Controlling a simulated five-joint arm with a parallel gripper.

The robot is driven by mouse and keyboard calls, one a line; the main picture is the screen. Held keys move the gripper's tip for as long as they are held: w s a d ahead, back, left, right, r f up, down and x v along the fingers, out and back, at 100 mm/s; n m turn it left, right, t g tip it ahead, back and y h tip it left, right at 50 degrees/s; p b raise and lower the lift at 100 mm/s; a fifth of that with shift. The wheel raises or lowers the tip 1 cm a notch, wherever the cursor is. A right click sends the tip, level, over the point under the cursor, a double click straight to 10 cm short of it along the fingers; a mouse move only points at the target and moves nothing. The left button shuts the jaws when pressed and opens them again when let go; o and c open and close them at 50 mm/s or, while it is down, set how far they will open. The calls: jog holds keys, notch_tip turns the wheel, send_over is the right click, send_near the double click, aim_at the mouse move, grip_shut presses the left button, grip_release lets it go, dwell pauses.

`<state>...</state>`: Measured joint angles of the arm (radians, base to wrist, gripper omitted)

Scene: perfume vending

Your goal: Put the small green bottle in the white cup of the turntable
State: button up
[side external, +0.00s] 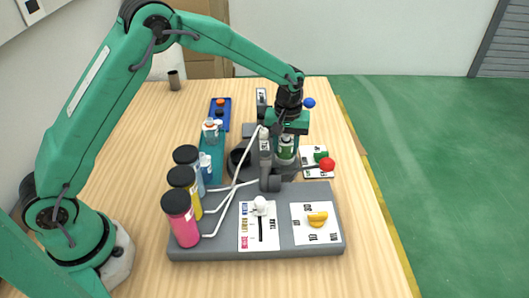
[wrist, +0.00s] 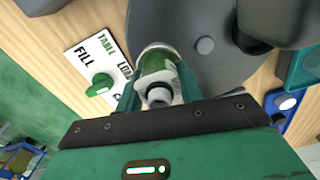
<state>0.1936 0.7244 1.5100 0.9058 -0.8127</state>
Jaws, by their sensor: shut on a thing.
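The small green bottle (side external: 286,147) is upright or nearly so between the fingers of my gripper (side external: 285,136), at the right side of the turntable (side external: 237,161). In the wrist view the bottle (wrist: 156,66) has a pale cap pointing at the camera, and my gripper (wrist: 158,88) is shut on it. The grey turntable disc (wrist: 205,75) lies just beyond and right of the bottle. A pale rim shows around the bottle's far end; I cannot tell whether this is the white cup or part of the bottle, nor whether the bottle's base touches anything.
A card with a green knob (wrist: 101,84) lies beside the turntable. A grey post with a red ball (side external: 327,164) stands close in front of my gripper. Pink, yellow and blue bottles (side external: 181,219) with black caps stand at the left of a grey panel (side external: 210,250), with white tubes.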

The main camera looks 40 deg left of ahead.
jog(key=o, duration=1)
jog(key=shift+s+a+f, duration=0.1)
jog(key=shift+s+f, duration=0.05)
jog(key=shift+f, duration=0.55)
jog(key=shift+r, duration=0.2)
notch_tip(320, 180, up, 13)
jog(key=shift+r, duration=0.1)
jog(key=shift+r, duration=0.15)
